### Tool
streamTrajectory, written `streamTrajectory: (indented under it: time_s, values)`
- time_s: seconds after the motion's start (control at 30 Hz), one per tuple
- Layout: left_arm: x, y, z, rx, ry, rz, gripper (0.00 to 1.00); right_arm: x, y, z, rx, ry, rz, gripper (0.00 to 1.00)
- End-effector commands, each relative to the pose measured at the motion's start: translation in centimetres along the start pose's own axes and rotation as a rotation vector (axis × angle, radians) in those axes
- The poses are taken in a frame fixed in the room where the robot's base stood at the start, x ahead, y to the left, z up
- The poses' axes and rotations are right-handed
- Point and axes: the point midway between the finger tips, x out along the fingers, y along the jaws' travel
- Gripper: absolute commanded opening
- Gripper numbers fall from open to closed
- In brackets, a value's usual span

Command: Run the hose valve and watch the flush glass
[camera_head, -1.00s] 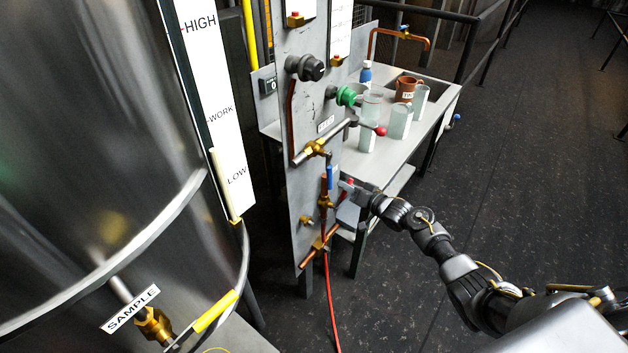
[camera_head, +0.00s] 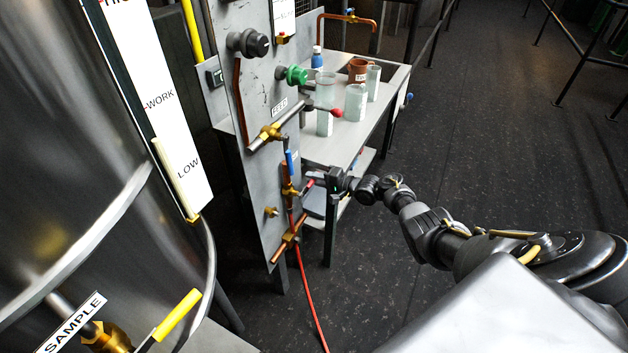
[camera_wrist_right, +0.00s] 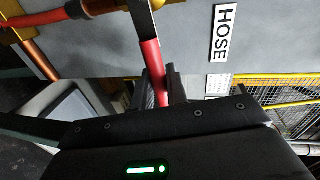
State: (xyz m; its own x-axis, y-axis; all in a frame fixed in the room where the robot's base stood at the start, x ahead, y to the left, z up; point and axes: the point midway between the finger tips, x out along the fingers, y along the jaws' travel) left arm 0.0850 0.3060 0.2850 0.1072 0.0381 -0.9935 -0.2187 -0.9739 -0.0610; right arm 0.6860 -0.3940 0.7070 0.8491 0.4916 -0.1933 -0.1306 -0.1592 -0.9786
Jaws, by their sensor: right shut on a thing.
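The hose valve (camera_head: 290,190) is a small brass valve on the copper pipe low on the grey panel. Its red lever handle (camera_head: 309,184) points right, and its red grip (camera_wrist_right: 152,62) also shows in the right wrist view. My right gripper (camera_head: 323,178) is shut on this red handle, with its dark fingers (camera_wrist_right: 162,88) on either side of it. A HOSE label (camera_wrist_right: 223,34) is on the panel beside it. A short blue piece (camera_head: 289,161) stands just above the valve; I cannot tell whether it is the flush glass. My left gripper is out of view.
A red hose (camera_head: 308,290) runs down from the panel to the floor. A steel table (camera_head: 350,140) with several beakers stands behind. The steel tank (camera_head: 50,200) fills the left. The floor at right is clear.

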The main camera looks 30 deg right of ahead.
Motion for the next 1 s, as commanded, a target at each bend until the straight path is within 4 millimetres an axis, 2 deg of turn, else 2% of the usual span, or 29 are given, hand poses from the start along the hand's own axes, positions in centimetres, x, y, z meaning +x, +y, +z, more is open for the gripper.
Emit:
streamTrajectory:
  time_s: [0.03, 0.33, 0.77, 0.8, 0.93, 1.0]
  values:
    - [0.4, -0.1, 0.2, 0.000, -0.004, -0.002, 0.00, 0.0, 0.6, 0.0, 0.021, -0.003, 0.004, 0.00]
    - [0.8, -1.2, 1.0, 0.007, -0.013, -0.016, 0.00, 0.1, 1.0, 0.1, 0.094, -0.019, 0.005, 0.00]
    - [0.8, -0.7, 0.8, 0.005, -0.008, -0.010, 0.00, 0.1, 1.1, 0.2, 0.103, -0.023, 0.006, 0.00]
    - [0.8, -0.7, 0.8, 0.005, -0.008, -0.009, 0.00, 0.1, 1.1, 0.2, 0.103, -0.023, 0.006, 0.17]
    - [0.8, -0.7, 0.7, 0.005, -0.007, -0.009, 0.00, 0.1, 1.0, 0.1, 0.102, -0.022, 0.005, 0.34]
    - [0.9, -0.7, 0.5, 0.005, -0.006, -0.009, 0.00, 0.1, 1.0, 0.1, 0.101, -0.022, 0.004, 0.35]
